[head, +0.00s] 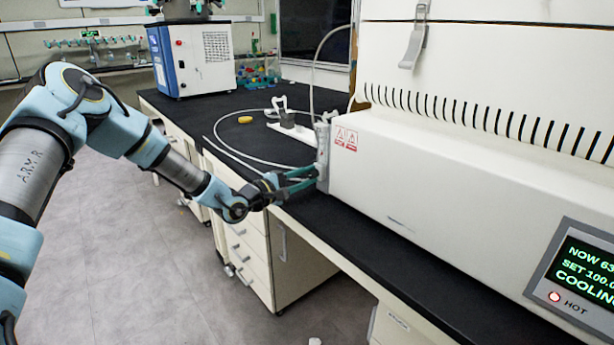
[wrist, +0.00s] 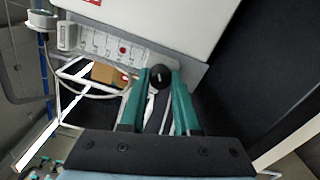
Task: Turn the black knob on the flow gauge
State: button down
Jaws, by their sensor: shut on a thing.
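The flow gauge (head: 322,143) is a narrow clear and grey block on the left end of the big white machine. It also shows in the wrist view (wrist: 108,45), with a small red spot on its face. The black knob (wrist: 159,76) is round and sits at the gauge's lower end, between the two fingertips. My gripper (wrist: 159,84) has teal fingers closed on the knob from both sides. In the head view my gripper (head: 314,178) reaches the gauge's lower part from the left; the knob is hidden there by the fingers.
The white machine (head: 450,190) fills the right side, with a lit display (head: 585,272). A white tube (head: 245,157) loops over the black bench top (head: 205,112). A yellow object (head: 245,120) and a white stand (head: 290,128) are behind the gripper. Open floor lies left.

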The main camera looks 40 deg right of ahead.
jog(key=n+b, duration=0.1)
jog(key=n, duration=0.5)
jog(key=shift+w+f+n, duration=0.1)
jog(key=shift+f+n, duration=0.05)
jog(key=shift+n, duration=0.15)
jog(key=n+b, duration=0.2)
jog(key=n, duration=0.2)
jog(key=shift+n+b, duration=0.6)
jog(key=shift+n, duration=0.3)
jog(key=c, duration=0.6)
grip_release()
jog(key=shift+a, duration=0.1)
jog(key=a+b, duration=0.1)
jog(key=a, duration=0.4)
jog(key=a+b, duration=0.1)
jog(key=a, duration=0.4)
jog(key=shift+w+a, duration=0.2)
jog(key=shift+a, duration=0.15)
